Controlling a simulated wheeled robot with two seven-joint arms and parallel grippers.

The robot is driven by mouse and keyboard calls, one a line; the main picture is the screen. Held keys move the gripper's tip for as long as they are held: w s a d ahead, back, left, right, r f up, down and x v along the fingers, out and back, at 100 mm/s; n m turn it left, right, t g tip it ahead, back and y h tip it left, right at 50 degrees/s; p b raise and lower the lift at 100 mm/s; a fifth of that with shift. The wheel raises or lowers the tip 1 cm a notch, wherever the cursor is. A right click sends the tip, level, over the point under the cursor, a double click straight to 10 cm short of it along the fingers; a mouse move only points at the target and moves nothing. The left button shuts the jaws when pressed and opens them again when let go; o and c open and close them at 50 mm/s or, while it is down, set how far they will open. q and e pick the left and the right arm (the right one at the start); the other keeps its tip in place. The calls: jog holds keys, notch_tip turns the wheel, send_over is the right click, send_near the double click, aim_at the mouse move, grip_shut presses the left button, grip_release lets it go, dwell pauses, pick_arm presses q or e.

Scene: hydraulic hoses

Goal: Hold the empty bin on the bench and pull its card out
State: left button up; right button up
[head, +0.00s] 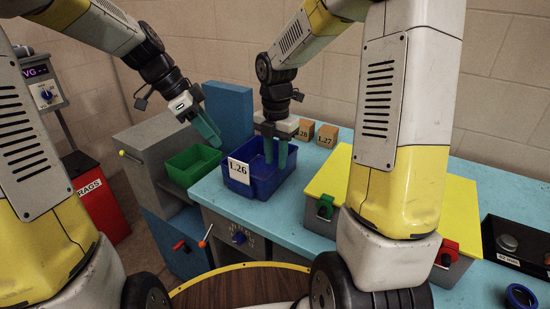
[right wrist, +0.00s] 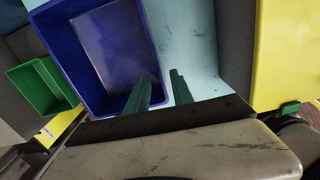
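The blue bin (head: 262,182) stands upright on the light blue bench (head: 212,190), with a white card (head: 239,171) reading L.26 on its front. In the right wrist view the bin (right wrist: 108,45) looks empty inside. My right gripper (head: 275,155) points down at the bin's right side. In the right wrist view its fingers (right wrist: 161,87) are apart, one inside the bin and one outside, with the side wall between them. My left gripper (head: 207,130) hangs in the air left of and above the bin, clear of the card. Its fingers overlap in the view, so their gap is hidden.
A green bin (head: 194,166) sits left of the blue bin. Cardboard boxes (head: 327,136) stand behind, marked L.27 and L.28. A yellow-topped case (head: 327,178) with a green latch is to the right, partly behind my right arm. A red rags bin (head: 100,205) stands at far left.

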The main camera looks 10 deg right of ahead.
aim_at(275, 191)
jog(key=shift+w+f+n, duration=0.1)
jog(key=shift+f+n, duration=0.2)
jog(key=shift+f, duration=0.4)
notch_tip(275, 191, down, 7)
jog(key=shift+r, duration=0.1)
grip_shut()
dwell(1.2)
